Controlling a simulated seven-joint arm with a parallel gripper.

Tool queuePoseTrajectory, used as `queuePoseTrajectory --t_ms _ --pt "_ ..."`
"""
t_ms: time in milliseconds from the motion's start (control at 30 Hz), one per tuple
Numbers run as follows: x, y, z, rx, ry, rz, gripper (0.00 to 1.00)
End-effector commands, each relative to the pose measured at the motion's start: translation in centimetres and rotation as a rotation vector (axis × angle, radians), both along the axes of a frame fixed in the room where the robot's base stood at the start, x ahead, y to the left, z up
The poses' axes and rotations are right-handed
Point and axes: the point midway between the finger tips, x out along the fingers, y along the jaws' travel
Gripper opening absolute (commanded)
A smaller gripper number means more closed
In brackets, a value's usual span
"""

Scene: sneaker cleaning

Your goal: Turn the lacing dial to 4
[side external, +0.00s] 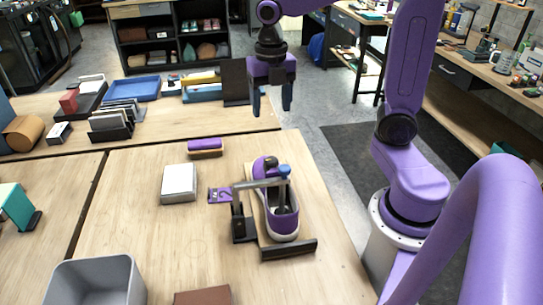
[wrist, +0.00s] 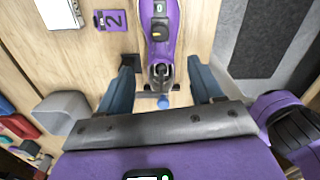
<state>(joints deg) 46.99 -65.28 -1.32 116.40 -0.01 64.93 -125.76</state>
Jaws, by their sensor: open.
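The purple sneaker (side external: 281,222) sits on a wooden board in a black and grey clamp fixture (side external: 236,208). It also shows in the wrist view (wrist: 154,51), between the finger lines. A dark dial-like knob (side external: 271,163) is on the sneaker's upper; the wrist view shows it as a black piece with a yellowish mark (wrist: 159,30). I cannot read a setting on it. A blue knob (side external: 284,171) tops the clamp. A purple card marked "2" (wrist: 110,19) lies beside the sneaker. My gripper (side external: 272,108) is open and empty, raised beyond the sneaker, touching nothing.
A white box (side external: 179,184) and a purple-topped brush (side external: 205,147) lie left of the sneaker. A grey bin (side external: 96,282) stands at the front left. A second table with a blue tray (side external: 138,88) is behind. Bare tabletop lies between the white box and bin.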

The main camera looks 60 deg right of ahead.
Motion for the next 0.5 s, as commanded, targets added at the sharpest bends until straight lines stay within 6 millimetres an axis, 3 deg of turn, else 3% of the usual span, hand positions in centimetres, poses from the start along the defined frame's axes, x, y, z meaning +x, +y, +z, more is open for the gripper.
queuePoseTrajectory --t_ms 500 --pt "-0.2 0.0 -9.7 -0.003 0.007 0.0 0.66"
